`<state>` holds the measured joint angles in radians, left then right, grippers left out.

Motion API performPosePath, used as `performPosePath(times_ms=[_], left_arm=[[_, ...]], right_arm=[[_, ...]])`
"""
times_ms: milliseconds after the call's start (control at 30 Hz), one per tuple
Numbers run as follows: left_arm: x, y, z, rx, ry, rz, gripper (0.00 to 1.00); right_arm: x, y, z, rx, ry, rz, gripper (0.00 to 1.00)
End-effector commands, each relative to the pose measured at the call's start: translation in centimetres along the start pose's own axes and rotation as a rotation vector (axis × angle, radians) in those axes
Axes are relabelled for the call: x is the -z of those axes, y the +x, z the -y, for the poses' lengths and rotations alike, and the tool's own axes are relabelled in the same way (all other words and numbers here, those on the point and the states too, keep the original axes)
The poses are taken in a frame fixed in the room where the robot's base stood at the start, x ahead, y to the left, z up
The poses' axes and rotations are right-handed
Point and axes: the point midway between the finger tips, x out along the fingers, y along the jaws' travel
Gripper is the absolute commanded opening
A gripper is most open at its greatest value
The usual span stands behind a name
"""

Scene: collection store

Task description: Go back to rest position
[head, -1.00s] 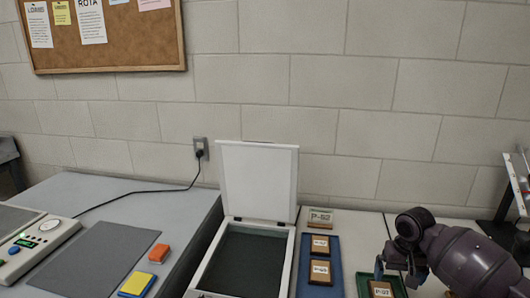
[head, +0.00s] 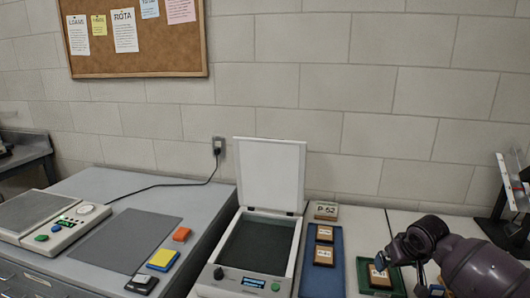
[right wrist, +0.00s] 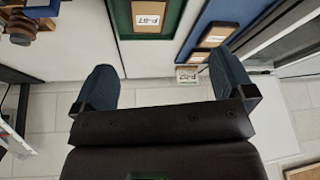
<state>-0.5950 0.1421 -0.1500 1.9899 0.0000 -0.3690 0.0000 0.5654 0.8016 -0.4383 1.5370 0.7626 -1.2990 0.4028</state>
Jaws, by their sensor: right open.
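My right gripper (head: 408,274) is at the right of the head view, in front of the wall and over the right edge of the green tray (head: 398,292). In the right wrist view its two blue fingers (right wrist: 165,82) stand wide apart with nothing between them. A wooden block with a label (head: 379,278) lies in the green tray, partly hidden by a finger in the head view. My left gripper is not in view.
A blue tray (head: 336,283) with two labelled blocks stands left of the green tray. An open-lidded scanner (head: 270,173) stands beside it. A dark stand (head: 500,215) is far right.

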Motion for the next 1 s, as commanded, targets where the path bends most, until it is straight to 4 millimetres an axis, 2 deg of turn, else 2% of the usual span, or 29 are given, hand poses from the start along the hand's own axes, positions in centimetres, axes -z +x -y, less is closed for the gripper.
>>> performPosePath(times_ms=[67,167,267,367,500,633,867,1000], left_arm=[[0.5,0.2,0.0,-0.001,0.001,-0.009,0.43],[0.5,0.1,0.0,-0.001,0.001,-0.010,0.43],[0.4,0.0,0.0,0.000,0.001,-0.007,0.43],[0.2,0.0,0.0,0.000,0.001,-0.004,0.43],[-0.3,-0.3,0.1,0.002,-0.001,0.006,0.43],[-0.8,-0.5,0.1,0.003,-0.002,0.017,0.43],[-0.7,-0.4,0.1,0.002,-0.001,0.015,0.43],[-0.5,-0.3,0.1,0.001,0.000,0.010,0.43]], right_arm=[[1.5,-0.3,1.7,0.019,-0.081,-0.132,1.00],[2.0,-0.2,4.0,0.041,-0.179,-0.296,1.00],[0.9,0.1,6.4,0.059,-0.266,-0.457,1.00],[-1.2,0.3,8.4,0.068,-0.322,-0.589,1.00],[-5.1,0.4,10.1,0.063,-0.355,-0.721,1.00],[-9.2,0.3,10.9,0.044,-0.353,-0.800,1.00],[-17.4,0.2,10.9,-0.007,-0.289,-0.835,1.00],[-23.1,0.5,10.4,-0.037,-0.215,-0.784,1.00]])
